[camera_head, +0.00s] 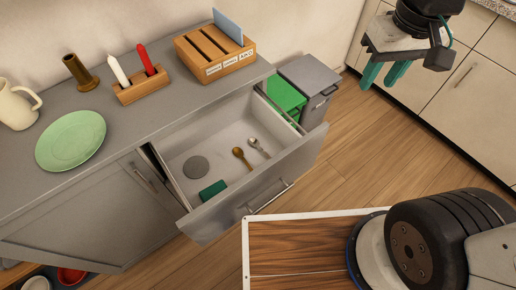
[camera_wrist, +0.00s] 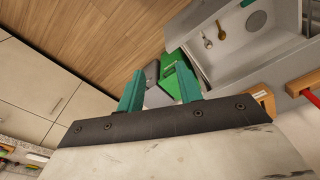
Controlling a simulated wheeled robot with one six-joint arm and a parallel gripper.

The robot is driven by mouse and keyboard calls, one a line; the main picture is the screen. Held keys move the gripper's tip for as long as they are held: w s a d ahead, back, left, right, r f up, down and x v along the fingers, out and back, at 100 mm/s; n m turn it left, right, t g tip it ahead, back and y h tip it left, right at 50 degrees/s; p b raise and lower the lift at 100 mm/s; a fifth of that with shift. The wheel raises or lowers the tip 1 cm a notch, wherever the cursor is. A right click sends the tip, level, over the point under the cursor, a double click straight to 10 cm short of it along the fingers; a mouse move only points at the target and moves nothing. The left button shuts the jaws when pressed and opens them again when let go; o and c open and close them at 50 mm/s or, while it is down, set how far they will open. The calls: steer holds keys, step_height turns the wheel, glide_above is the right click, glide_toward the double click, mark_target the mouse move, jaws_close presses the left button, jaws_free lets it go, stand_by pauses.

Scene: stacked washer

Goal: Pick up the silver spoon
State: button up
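The silver spoon (camera_head: 257,146) lies in the open drawer (camera_head: 212,135), toward its right side. Beside it on the left lies a similar brown or bronze spoon (camera_head: 241,157). The silver spoon also shows in the wrist view (camera_wrist: 221,31), near the top right. My gripper (camera_head: 382,76) is up at the top right of the head view, well away from the drawer. In the wrist view its two green fingers (camera_wrist: 160,88) stand apart with nothing between them.
The drawer also holds a grey disc (camera_head: 196,167) and a dark green block (camera_head: 213,190). A green bin (camera_head: 284,94) and a grey bin (camera_head: 310,80) stand beside the cabinet. On the countertop are a green plate (camera_head: 71,140), candles and a wooden organizer (camera_head: 214,52).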

steer(key=w+a+f+n, duration=0.2)
steer(key=w+a+f, duration=0.4)
steer(key=w+f, duration=0.2)
steer(key=n+g, duration=0.1)
steer(key=n, duration=0.3)
glide_above(262, 149)
steer(key=f, duration=2.6)
steer(key=shift+a+f, duration=0.2)
step_height(262, 149, down, 8)
steer(key=shift+d+f, duration=0.1)
steer(key=shift+f, duration=0.1)
jaws_close()
